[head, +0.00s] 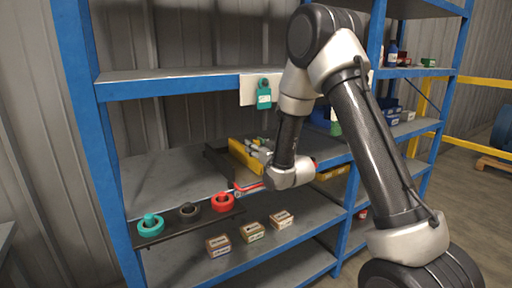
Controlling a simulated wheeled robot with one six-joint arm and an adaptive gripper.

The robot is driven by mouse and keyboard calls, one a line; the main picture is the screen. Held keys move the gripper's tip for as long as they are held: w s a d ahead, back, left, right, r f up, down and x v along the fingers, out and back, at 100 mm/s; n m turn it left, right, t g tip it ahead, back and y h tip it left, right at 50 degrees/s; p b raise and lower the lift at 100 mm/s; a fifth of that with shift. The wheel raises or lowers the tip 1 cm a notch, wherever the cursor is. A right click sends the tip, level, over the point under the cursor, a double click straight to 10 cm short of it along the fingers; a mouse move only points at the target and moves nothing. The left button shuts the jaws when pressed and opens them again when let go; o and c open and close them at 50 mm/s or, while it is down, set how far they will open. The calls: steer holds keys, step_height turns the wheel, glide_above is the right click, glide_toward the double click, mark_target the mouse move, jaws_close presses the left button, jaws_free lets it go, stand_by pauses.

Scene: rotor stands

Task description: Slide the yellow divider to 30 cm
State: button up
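A yellow piece (242,153), which may be the divider or the side of a bin, stands on the middle shelf, left of my wrist. Grey items rest against it, and its right part is hidden behind my arm. No distance scale is readable. The end of my arm is at the shelf's front, in front of and to the right of the yellow piece. A thin red and grey part (249,187) extends left from my wrist over the shelf edge; I cannot tell whether it is my gripper's fingers. Whether my gripper is open or shut is not clear.
A dark rack (185,222) at the front left holds teal, black and red rings. Several small boxes (253,232) stand on the lower shelf. A teal tag (264,94) hangs from the upper shelf. A blue post (110,150) bounds the left. The middle shelf's left part is bare.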

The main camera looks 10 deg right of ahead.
jaws_close()
steer(key=w+d, duration=0.3)
steer(key=d, duration=0.6)
steer(key=w+d, duration=0.3)
steer(key=d, duration=0.7)
steer(key=shift+w, duration=0.1)
steer(key=shift+o, duration=1)
jaws_free()
